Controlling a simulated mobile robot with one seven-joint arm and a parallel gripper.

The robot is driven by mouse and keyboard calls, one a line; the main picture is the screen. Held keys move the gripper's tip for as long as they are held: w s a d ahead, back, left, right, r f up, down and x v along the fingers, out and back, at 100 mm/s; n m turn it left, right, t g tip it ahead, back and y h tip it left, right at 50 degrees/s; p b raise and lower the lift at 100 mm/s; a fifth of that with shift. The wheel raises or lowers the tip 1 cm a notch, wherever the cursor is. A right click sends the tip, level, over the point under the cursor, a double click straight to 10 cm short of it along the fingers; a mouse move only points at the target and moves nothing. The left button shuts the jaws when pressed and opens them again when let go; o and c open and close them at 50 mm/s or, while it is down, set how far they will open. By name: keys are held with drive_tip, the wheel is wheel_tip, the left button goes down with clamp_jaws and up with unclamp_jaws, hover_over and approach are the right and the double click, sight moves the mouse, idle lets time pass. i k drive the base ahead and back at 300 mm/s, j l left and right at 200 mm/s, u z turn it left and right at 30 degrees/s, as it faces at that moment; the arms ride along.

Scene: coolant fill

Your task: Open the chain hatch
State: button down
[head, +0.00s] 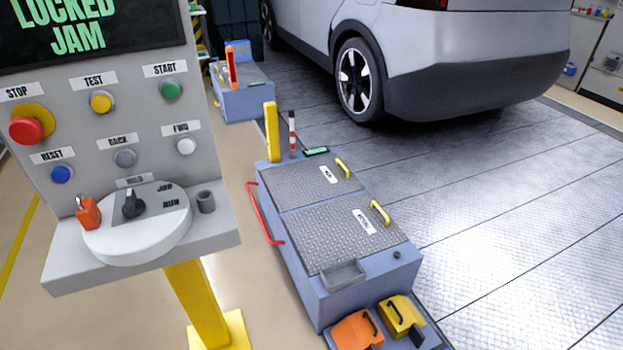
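A low blue-grey floor unit (378,280) stands right of the control panel. Two grey tread-plate hatches lie flat and closed on its top. The far hatch (300,187) has a yellow handle (342,168) and a small white label. The near hatch (335,240) has a yellow handle (380,212) and a longer white label. The labels are too small and slanted to read surely, so I cannot tell which is the chain hatch. My gripper is not in view.
The control panel (120,85) at the left shows "LOCKED JAM"; an orange padlock (88,213) is by its selector dial. A red bar (260,215) runs along the unit's left side. Orange (352,333) and yellow (400,314) handled blocks sit in front. A car (470,60) stands behind.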

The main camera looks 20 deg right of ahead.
sight(297, 185)
drive_tip(key=z, duration=0.35)
drive_tip(key=l+z, duration=0.3)
drive_tip(key=i+l+z, duration=0.1)
drive_tip(key=z, duration=0.15)
drive_tip(key=i+l+z, duration=0.3)
drive_tip(key=l+z, duration=0.2)
drive_tip(key=l, duration=0.15)
drive_tip(key=i+l+z, duration=0.35)
drive_tip(key=l+z, duration=0.15)
drive_tip(key=i+l+z, duration=0.6)
drive_tip(key=i, duration=0.45)
drive_tip(key=i+l+z, duration=0.15)
drive_tip(key=i, duration=0.4)
drive_tip(key=i+u, duration=0.65)
drive_tip(key=i+l+u, duration=0.1)
drive_tip(key=i+u, duration=0.25)
drive_tip(key=i+j+u, duration=0.1)
drive_tip(key=i+u, duration=0.4)
drive_tip(key=u, duration=0.15)
drive_tip(key=i+u, duration=0.35)
drive_tip(key=i+j+u, duration=0.1)
drive_tip(key=i+u, duration=0.8)
